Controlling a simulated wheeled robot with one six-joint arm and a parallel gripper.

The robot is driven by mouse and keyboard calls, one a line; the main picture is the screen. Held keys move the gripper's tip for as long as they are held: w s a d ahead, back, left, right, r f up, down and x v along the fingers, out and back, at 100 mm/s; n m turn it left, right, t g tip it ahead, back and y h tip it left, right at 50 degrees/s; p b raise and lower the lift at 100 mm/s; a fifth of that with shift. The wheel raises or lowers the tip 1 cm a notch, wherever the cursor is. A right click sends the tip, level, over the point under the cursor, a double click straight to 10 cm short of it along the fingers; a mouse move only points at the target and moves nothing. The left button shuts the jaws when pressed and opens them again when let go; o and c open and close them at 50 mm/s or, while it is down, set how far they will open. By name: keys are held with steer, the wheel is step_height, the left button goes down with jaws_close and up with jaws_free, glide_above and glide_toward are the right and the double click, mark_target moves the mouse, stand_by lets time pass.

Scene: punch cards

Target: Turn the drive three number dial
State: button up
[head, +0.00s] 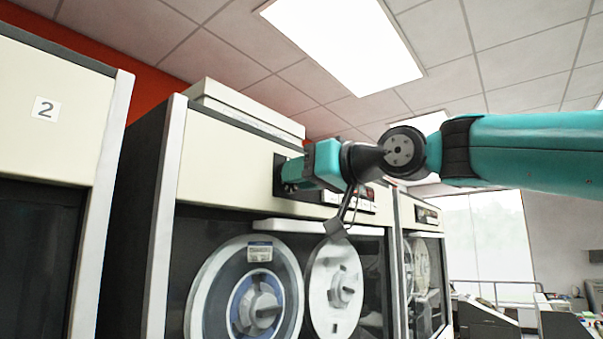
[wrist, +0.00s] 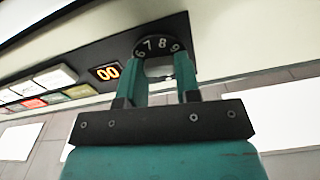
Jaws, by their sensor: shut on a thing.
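The number dial (wrist: 158,46) is a round black disc with white digits; 6, 7, 8 and 9 show on its upper edge in the wrist view. It sits on the dark panel strip of a tape drive. My gripper (wrist: 163,72) is shut on the dial's grip, with one finger on each side. In the head view my gripper (head: 290,172) reaches the panel on the upper front of the tape drive (head: 222,160) and hides the dial. A lit display (wrist: 107,72) reading 00 is left of the dial in the wrist view.
Several coloured buttons (wrist: 45,90) line the panel left of the display. Below the panel are two tape reels (head: 245,290) behind the drive's front. A drive labelled 2 (head: 45,108) stands at left, and another drive (head: 425,255) at right.

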steer(key=shift+m, duration=0.9)
steer(key=o, duration=0.9)
steer(key=shift+b+v, duration=2.9)
steer(key=shift+v, duration=5.85)
steer(key=shift+f, duration=0.1)
